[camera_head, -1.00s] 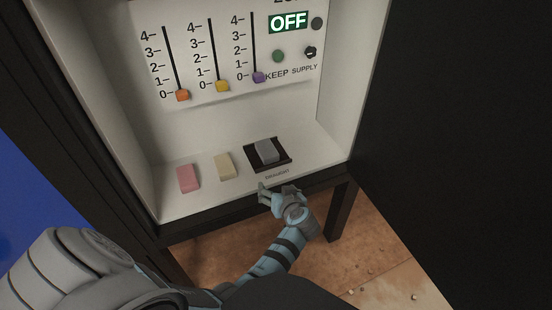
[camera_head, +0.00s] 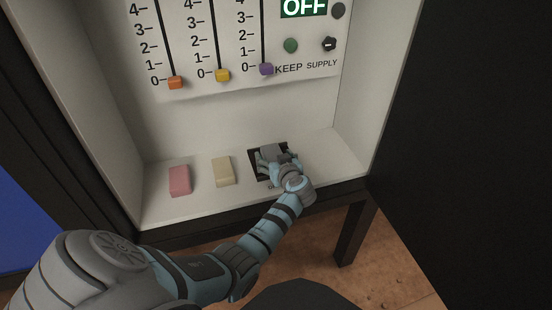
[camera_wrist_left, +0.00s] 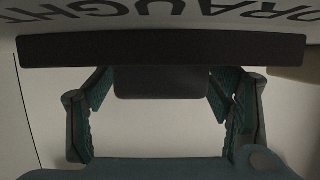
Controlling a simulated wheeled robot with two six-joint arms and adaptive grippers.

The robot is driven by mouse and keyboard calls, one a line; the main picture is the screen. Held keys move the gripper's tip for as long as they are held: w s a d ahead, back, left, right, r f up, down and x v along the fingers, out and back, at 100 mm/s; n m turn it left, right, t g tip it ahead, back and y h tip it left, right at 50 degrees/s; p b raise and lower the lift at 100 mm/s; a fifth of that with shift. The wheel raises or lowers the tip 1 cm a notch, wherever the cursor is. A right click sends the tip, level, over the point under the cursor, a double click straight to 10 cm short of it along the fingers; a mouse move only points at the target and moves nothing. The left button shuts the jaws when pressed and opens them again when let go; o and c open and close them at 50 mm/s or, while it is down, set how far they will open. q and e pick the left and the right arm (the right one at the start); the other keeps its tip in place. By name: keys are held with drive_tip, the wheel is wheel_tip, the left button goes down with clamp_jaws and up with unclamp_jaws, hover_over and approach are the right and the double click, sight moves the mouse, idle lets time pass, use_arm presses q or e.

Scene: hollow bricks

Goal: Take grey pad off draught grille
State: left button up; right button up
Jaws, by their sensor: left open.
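The black draught grille (camera_head: 255,168) lies on the cabinet's lower ledge, and its dark edge (camera_wrist_left: 50,50) crosses the wrist view. The grey pad (camera_head: 272,150) is on the grille, partly hidden by my left gripper in the head view. In the left wrist view the pad (camera_wrist_left: 160,84) shows as a dark block between the fingers. My left gripper (camera_head: 279,161) is open over the grille. In the wrist view its fingers (camera_wrist_left: 160,96) stand on either side of the pad, with gaps visible. My right gripper is not in view.
A pink block (camera_head: 179,181) and a cream block (camera_head: 223,171) lie on the ledge left of the grille. A panel above carries orange (camera_head: 175,83), yellow (camera_head: 222,75) and purple (camera_head: 266,69) sliders and an OFF sign (camera_head: 304,8). Cabinet walls enclose both sides.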

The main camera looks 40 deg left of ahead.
use_arm(q)
drive_tip(key=shift+w+a+f, duration=0.1)
drive_tip(key=shift+r, duration=0.2)
drive_tip(key=c, duration=1.2)
drive_tip(key=shift+o, duration=0.2)
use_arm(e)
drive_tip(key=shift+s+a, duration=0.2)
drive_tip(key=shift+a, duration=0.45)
